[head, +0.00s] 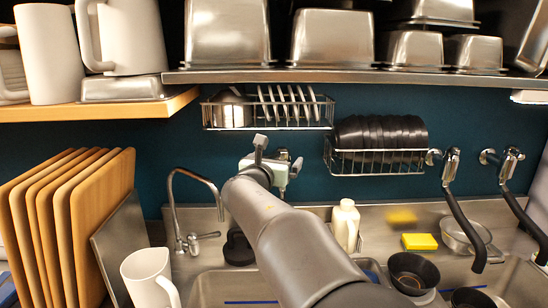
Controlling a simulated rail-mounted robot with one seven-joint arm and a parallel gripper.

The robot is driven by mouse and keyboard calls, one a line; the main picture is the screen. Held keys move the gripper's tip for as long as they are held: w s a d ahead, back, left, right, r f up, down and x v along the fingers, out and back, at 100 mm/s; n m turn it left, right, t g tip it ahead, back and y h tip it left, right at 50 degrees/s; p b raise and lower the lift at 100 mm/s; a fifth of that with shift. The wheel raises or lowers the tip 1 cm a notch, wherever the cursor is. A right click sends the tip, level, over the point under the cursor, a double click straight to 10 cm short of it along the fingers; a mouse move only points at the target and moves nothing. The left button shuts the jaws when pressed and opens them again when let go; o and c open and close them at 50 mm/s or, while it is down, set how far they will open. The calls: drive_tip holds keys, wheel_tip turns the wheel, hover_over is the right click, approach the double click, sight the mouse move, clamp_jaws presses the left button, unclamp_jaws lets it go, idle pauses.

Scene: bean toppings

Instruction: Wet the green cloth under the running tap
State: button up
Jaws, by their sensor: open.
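My gripper (278,154) is open at the end of my arm, in front of the teal back wall and below the left wire rack. Nothing shows between its fingers. I see no green cloth; my arm hides part of the sink area. A thin steel tap (174,199) curves up behind the sink at the left. Two wall taps with dark spouts, one (462,218) beside the other (524,222), are at the right. I cannot make out running water at any of them. The steel sink (215,290) shows at the bottom, partly behind my arm.
Wooden boards (95,215) stand at the left beside a white jug (147,278). A cream bottle (345,222), a yellow sponge (419,241) and a dark bowl (412,270) are right of my arm. A steel shelf (350,76) and wire racks hang above.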

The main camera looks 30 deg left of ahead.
drive_tip(key=shift+w+d+b, duration=0.2)
drive_tip(key=shift+d+b, duration=0.25)
drive_tip(key=shift+d, duration=0.6)
drive_tip(key=s+d+b, duration=0.4)
drive_tip(key=s+b, duration=0.1)
drive_tip(key=s, duration=0.3)
drive_tip(key=shift+d+r, duration=0.2)
drive_tip(key=shift+d, duration=0.15)
idle(0.4)
